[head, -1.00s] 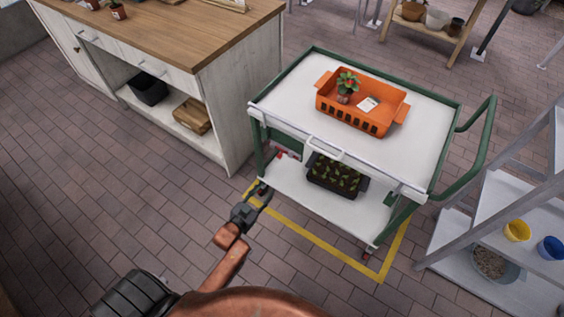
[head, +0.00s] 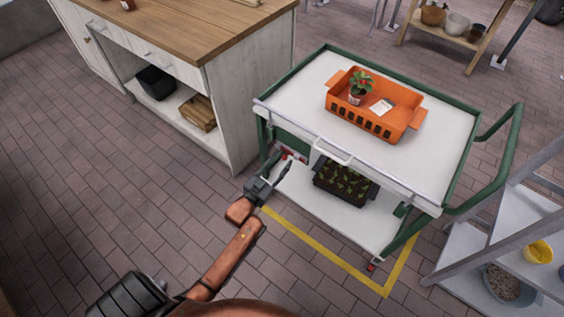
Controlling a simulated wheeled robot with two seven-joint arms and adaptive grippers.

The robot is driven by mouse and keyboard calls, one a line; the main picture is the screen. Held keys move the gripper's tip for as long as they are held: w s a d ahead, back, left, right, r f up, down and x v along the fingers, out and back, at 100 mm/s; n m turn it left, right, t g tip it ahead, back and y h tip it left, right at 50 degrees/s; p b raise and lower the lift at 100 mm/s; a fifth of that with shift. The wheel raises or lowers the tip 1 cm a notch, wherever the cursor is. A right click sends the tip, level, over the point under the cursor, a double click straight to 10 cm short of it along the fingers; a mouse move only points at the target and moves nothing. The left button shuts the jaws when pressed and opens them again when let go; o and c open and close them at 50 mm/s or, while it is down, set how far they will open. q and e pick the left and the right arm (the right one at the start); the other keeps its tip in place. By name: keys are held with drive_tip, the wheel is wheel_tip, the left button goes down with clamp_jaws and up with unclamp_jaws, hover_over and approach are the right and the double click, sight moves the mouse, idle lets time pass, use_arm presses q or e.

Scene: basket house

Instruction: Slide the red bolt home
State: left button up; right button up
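A small patch of red (head: 284,152), which looks like the red bolt, shows by a pale plate under the left end of the cart's top. It is small and partly hidden by my gripper, so its position in its track is unclear. The green-framed cart (head: 300,101) has a white top and a lower shelf. My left gripper (head: 281,164) is at the cart's left front leg, just below and in front of the red part. Its dark fingers look apart and empty; contact with the cart cannot be told. My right gripper is not in view.
An orange basket (head: 355,119) with a potted plant stands on the cart. A black seedling tray (head: 340,184) sits on the lower shelf. A wooden-topped cabinet (head: 240,90) stands left, a grey shelf (head: 500,240) right. Yellow tape (head: 325,252) marks the floor.

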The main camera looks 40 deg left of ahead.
use_arm(q)
drive_tip(key=shift+w, duration=0.1)
drive_tip(key=shift+c, duration=0.3)
clamp_jaws()
idle(0.4)
